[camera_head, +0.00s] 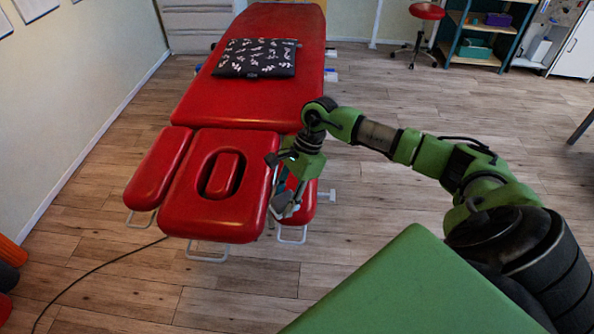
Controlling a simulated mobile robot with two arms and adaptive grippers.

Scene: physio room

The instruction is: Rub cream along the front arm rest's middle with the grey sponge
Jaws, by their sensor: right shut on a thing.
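The red treatment couch (262,95) has a face-hole headpiece at its near end with a red arm rest on each side. The arm rest on the right (307,203), nearer to me, is partly hidden behind my right gripper. My right gripper (284,198) points down over this arm rest and is shut on a small grey thing, which seems to be the grey sponge (289,210). I cannot tell whether it touches the padding. No cream can be made out on the red surface. The other arm rest (157,168) is bare. My left gripper is out of view.
A black patterned cushion (256,58) lies on the couch. A green-topped surface (410,290) fills the front, below my right arm. A red stool (426,12) and shelves (480,40) stand at the back right. A cable (95,268) lies on the floor.

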